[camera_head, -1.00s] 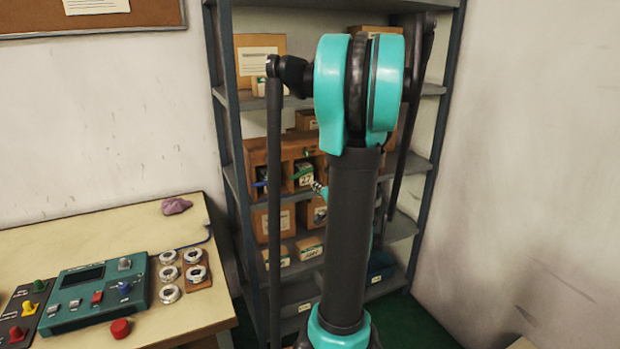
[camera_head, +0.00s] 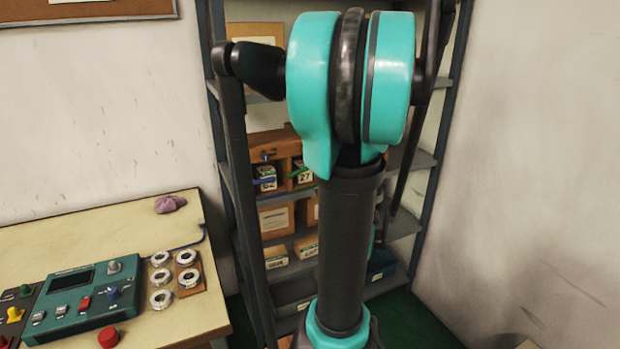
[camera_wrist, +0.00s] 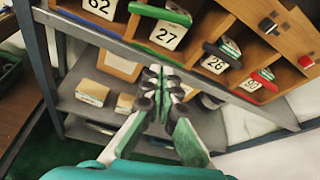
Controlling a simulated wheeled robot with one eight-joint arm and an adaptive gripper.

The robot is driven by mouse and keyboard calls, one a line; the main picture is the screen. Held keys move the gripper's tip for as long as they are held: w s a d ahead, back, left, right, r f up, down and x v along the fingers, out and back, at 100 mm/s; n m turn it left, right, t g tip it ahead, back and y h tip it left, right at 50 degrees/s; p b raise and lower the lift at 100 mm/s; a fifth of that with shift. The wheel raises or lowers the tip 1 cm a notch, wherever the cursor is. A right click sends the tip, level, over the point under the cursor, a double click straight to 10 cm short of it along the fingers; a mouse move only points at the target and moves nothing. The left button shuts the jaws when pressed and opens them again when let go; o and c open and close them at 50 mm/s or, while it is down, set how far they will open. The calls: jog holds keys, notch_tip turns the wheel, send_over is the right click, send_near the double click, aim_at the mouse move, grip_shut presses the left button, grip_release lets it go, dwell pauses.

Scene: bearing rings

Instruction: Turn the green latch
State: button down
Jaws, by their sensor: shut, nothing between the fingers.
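The green latch (camera_wrist: 160,13) is a bar at the top of the wrist view. It lies across the front of the wooden cubby compartment above the card marked 27. In the head view the green latch (camera_head: 299,171) shows as a small bar beside my arm. My gripper (camera_wrist: 162,72) is shut and empty. In the wrist view its tips are below the green latch and apart from it, over the shelf area. In the head view the gripper is hidden behind my arm.
A black latch (camera_wrist: 222,56) and a red latch (camera_wrist: 262,84) cross the neighbouring compartments. Small boxes (camera_wrist: 93,91) stand on the shelf below. A blue latch (camera_head: 265,183) is left of the green one. A table with a control panel (camera_head: 85,295) is at left.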

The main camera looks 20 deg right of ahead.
aim_at(300, 171)
jog(key=w, duration=0.9)
jog(key=shift+w+a+r, duration=0.2)
jog(key=shift+a+r, duration=0.05)
jog(key=shift+r, duration=0.1)
dwell(0.4)
